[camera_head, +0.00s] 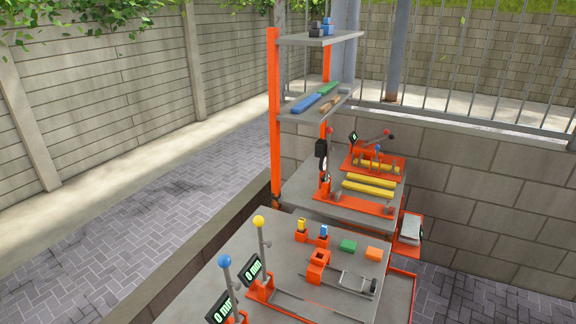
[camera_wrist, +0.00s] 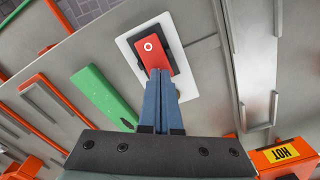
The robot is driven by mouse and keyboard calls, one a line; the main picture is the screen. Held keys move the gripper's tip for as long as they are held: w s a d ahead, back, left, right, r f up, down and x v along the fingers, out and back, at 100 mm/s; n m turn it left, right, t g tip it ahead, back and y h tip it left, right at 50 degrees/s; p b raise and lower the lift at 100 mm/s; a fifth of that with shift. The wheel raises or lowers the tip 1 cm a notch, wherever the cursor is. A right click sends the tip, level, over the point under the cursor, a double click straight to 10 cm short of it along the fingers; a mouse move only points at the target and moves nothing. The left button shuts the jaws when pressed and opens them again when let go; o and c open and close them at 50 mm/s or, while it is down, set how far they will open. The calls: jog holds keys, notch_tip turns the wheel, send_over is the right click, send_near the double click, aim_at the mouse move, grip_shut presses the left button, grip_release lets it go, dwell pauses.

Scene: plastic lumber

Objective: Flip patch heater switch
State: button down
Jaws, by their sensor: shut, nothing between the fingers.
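A red rocker switch (camera_wrist: 152,47) with a white ring mark sits in a black frame on a white plate (camera_wrist: 130,45) in the wrist view. My gripper (camera_wrist: 160,74) is shut and empty, its two blue-grey fingers pressed together. The fingertips overlap the lower end of the red rocker in the picture. I cannot tell whether they touch it. The fingers hide the lower part of the black frame. The head view shows neither the switch nor my gripper clearly.
An orange box (camera_wrist: 262,160) marked HOT is at lower right in the wrist view, and a green bar (camera_wrist: 104,95) lies left of the fingers. In the head view, the bench (camera_head: 190,290) holds yellow-topped (camera_head: 258,222) and blue-topped (camera_head: 224,261) levers beside displays.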

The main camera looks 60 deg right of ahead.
jog(key=shift+f, duration=0.45)
jog(key=shift+r, duration=0.15)
notch_tip(320, 180, up, 7)
jog(key=p, duration=0.7)
dwell(0.6)
